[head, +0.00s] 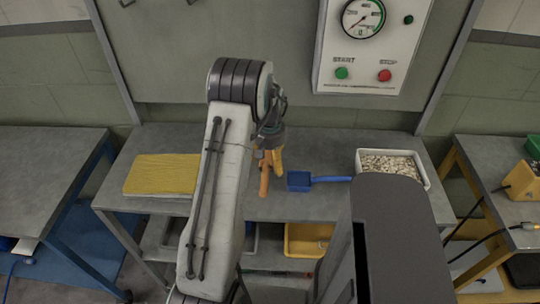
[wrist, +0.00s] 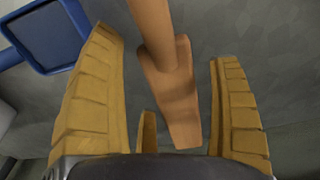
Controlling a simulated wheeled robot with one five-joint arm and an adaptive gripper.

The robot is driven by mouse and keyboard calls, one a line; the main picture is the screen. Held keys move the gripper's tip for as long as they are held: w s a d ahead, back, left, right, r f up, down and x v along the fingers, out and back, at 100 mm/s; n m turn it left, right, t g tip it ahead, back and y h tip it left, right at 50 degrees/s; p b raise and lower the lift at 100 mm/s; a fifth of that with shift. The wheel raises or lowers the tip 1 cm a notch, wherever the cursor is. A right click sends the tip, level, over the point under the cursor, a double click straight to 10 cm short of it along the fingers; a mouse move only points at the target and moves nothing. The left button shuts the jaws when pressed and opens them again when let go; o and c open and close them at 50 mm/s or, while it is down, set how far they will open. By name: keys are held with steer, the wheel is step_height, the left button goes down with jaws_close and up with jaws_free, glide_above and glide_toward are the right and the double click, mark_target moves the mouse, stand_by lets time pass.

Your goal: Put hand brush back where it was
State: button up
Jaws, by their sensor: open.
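The hand brush (wrist: 170,85) shows in the wrist view as a brown, wood-coloured piece that widens toward the bottom. I cannot tell whether the brush rests on the tabletop. Its bristles are not visible.
A blue dustpan (head: 299,181) lies right of my gripper; it also shows in the wrist view (wrist: 48,30). A white tray of pale pieces (head: 428,172) stands at the right, a yellow cloth stack (head: 162,175) at the left. A gauge panel (head: 330,75) is behind. A yellow bin (head: 300,241) sits below.

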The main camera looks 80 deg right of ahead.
mark_target(270, 160)
step_height(270, 160, up, 12)
steer(key=b, duration=0.3)
steer(key=w+a+r+n+t+h, duration=0.1)
steer(key=w+a+r+n, duration=0.25)
steer(key=w+a, duration=0.8)
steer(key=w+a+r+n, duration=0.35)
steer(key=w+a, duration=0.55)
steer(key=w, duration=0.5)
steer(key=w+a+n+t, duration=0.2)
steer(key=a+n, duration=0.3)
steer(key=a, duration=1.1)
steer(key=s+a+f+n+y, duration=0.1)
steer(key=s+a+n, duration=0.4)
steer(key=a, duration=0.6)
steer(key=shift+s+a+f+t+y, duration=0.3)
steer(key=shift+s+f, duration=0.25)
steer(key=shift+f, duration=0.35)
steer(key=shift+d, duration=0.1)
